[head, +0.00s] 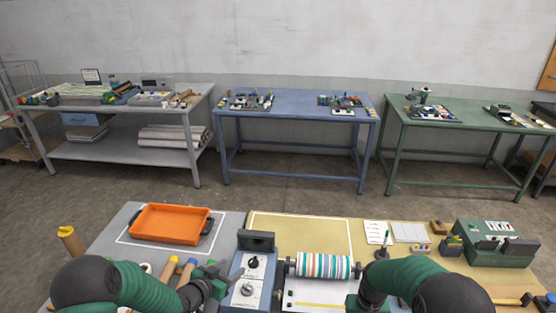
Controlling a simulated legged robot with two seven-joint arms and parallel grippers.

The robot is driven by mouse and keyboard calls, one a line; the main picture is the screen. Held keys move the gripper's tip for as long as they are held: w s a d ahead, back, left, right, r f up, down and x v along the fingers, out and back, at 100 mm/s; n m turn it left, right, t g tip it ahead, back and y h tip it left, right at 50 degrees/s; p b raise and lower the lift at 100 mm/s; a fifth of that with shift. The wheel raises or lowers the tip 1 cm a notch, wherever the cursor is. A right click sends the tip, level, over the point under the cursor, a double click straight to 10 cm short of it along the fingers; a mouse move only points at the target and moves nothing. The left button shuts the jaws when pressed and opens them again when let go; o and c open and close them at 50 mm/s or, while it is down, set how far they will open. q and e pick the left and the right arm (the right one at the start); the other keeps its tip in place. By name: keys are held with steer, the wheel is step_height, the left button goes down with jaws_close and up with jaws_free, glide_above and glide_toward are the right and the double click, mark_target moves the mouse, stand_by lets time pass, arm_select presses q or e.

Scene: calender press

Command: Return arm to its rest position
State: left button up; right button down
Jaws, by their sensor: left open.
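My left arm comes in from the lower left, with its green sleeve over the front of the table. My left gripper (232,277) is open beside the blue control box (241,291), which carries black dials. I cannot tell whether a fingertip touches the box. My right arm comes in from the lower right and bends down near the striped roller (324,265). My right gripper is hidden behind its own arm or below the picture. The roller, striped white, teal and orange, lies in its holder at the front middle.
An orange tray (171,208) sits on the grey left part of the table. A dark green box (495,225), a pen cup (452,244) and white papers (409,232) stand on the right. A tan roll (69,238) stands at left. Three benches stand behind, across open floor.

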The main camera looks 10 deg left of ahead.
arm_select(q)
steer(key=s+d+n+g+y+b, duration=0.1)
steer(key=s+n+g+y+b, duration=0.1)
steer(key=s, duration=1.3)
steer(key=s+d+n+g+y+b, duration=0.2)
steer(key=s+g+b, duration=0.3)
steer(key=s, duration=0.9)
steer(key=shift+s+d+f+g, duration=0.15)
steer(key=shift+s+g, duration=0.2)
steer(key=shift+g, duration=0.85)
arm_select(e)
steer(key=s+d+r+t, duration=0.1)
steer(key=s+r, duration=0.1)
steer(key=s, duration=0.7)
steer(key=s+d+r+t, duration=0.1)
steer(key=s+r, duration=0.2)
steer(key=s, duration=0.6)
steer(key=shift+s, duration=0.25)
arm_select(q)
steer(key=shift+w, duration=0.1)
arm_select(e)
steer(key=shift+w+f, duration=0.1)
arm_select(q)
steer(key=shift+f, duration=0.1)
arm_select(e)
steer(key=shift+w, duration=0.1)
